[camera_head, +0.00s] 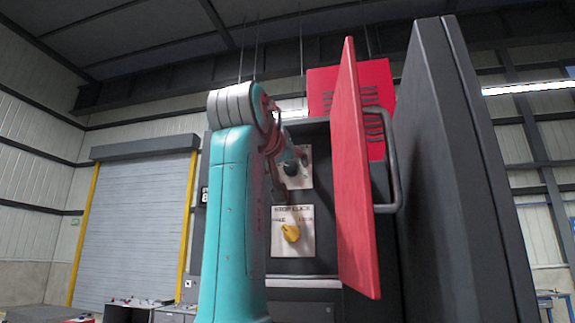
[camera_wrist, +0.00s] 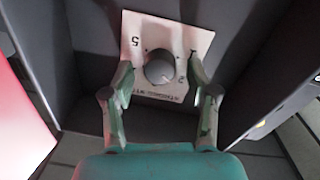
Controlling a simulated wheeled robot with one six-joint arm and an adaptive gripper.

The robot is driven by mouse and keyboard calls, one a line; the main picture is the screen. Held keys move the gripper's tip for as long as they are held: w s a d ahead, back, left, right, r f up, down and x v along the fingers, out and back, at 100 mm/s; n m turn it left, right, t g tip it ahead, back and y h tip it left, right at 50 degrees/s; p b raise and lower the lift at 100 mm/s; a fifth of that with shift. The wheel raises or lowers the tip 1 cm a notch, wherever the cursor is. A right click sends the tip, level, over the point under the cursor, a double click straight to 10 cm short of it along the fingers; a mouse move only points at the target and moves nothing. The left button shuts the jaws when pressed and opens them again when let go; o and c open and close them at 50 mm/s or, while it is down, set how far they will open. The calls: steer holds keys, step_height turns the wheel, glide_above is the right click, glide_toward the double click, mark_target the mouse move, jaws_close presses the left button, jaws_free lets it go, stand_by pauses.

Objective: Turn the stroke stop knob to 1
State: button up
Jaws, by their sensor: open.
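The stroke stop knob (camera_wrist: 160,68) is a round grey knob on a pale square plate (camera_wrist: 148,27) in the wrist view. The plate's markings appear upside down; a 5 shows at upper left and other small digits at right. I cannot tell which mark the knob points at. My gripper (camera_wrist: 160,73) is open, its fingers on either side of the knob with gaps visible. In the head view the dark knob (camera_head: 291,168) sits on the upper plate (camera_head: 306,181), with my arm's end close by and partly covering the plate.
A yellow knob (camera_head: 290,233) sits on a lower lettered plate (camera_head: 306,248). A red door panel (camera_head: 355,180) with a grey handle (camera_head: 391,160) stands open just right of the plates. A dark cabinet panel (camera_head: 460,180) rises further right. Recess walls flank my gripper.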

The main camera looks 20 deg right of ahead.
steer(key=shift+c, duration=0.2)
jaws_close()
steer(key=shift+n, duration=0.4)
steer(key=n, duration=0.6)
steer(key=shift+t, duration=0.3)
steer(key=n, duration=0.5)
steer(key=shift+f, duration=0.1)
steer(key=shift+w+n, duration=0.1)
steer(key=shift+n, duration=0.3)
